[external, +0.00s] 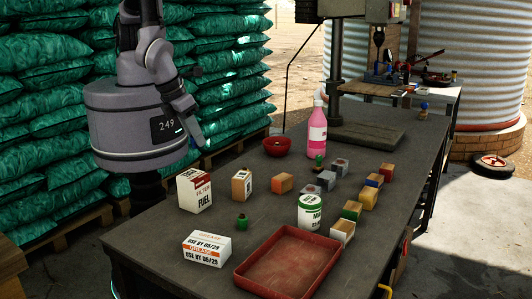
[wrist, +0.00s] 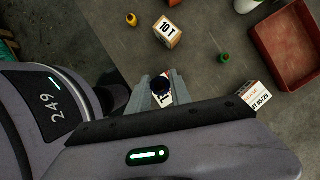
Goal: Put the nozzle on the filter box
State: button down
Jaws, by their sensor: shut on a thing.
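My gripper (wrist: 166,88) is shut on a small dark blue nozzle (wrist: 161,84), held between its two fingers. In the external view my gripper (external: 196,136) is above the filter box, with a clear gap between them. The filter box (external: 195,192) stands upright on the table, white with a red band and the word FUEL. In the wrist view a white printed face, probably the filter box (wrist: 166,97), shows just below the nozzle, mostly hidden by the gripper.
A tan box (external: 241,185), green nozzle-like piece (external: 242,221) and grease box (external: 207,248) stand near the filter box. A red tray (external: 243,271) lies at the front. A red bowl (external: 277,146), pink bottle (external: 317,133), white-green can (external: 311,212) and several small blocks stand farther right.

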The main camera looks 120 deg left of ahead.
aim_at(198, 173)
jog(key=f+b, duration=0.1)
jog(key=f, duration=0.1)
jog(key=d+f+b, duration=0.1)
jog(key=f, duration=0.2)
jog(key=f+b, duration=0.2)
jog(key=shift+s+d+f, duration=0.25)
jog(key=shift+f, duration=0.2)
jog(key=c, duration=1.2)
grip_release()
jog(key=shift+r, duration=0.1)
jog(key=shift+o, duration=0.2)
